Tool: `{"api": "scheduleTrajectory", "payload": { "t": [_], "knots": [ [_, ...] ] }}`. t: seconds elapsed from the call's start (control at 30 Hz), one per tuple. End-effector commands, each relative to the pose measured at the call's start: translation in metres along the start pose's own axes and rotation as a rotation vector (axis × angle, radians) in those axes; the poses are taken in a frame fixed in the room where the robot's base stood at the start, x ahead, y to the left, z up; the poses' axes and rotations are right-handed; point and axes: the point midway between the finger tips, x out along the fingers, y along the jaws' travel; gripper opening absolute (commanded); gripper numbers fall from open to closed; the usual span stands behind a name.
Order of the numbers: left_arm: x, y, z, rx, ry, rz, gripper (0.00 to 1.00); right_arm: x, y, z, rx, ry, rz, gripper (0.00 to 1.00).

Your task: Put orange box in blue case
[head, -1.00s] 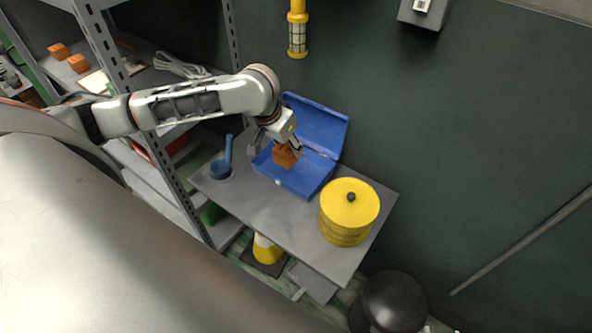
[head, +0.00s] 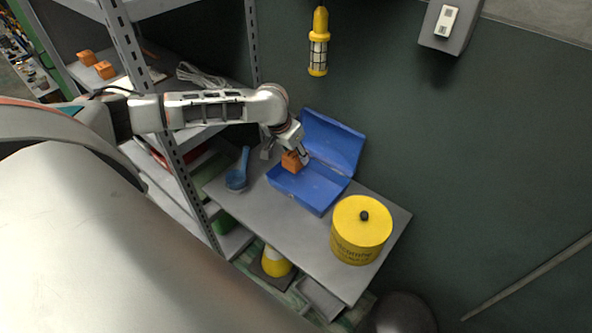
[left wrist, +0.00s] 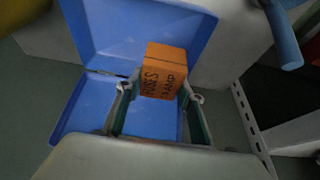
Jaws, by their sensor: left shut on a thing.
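The orange box (head: 292,162), marked with dark lettering, is held in my left gripper (head: 287,156) at the back left part of the open blue case (head: 318,190). In the left wrist view the orange box (left wrist: 163,70) sits between the two fingers of the left gripper (left wrist: 161,93), with the blue case (left wrist: 88,105) behind it. The case lid (head: 333,145) stands raised at the back. I cannot tell whether the box touches the case floor. My right gripper is not in view.
The case stands on a grey table (head: 290,235). A yellow canister (head: 360,232) stands at the table's right, and a blue ladle-like tool (head: 238,175) at its left. A metal shelf (head: 150,110) with more orange boxes (head: 104,70) is at the left.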

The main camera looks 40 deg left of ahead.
Motion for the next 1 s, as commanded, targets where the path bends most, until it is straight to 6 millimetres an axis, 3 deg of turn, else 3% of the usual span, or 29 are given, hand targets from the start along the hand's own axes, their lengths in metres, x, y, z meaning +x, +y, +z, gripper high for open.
{"api": "scheduleTrajectory", "payload": {
  "t": [0.1,0.6,0.97,1.0],
  "knots": [
    [0.019,0.000,0.008,-0.001,-0.001,-0.001,0.15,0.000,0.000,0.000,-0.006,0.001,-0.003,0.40],
    [0.068,0.000,0.027,-0.001,0.001,0.000,0.15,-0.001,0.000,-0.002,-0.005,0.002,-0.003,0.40],
    [0.071,0.000,0.029,-0.001,0.001,-0.001,0.15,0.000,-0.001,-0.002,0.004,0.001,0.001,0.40],
    [0.071,0.000,0.029,-0.001,0.001,-0.001,0.48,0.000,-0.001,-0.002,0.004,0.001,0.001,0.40]
  ]
}}
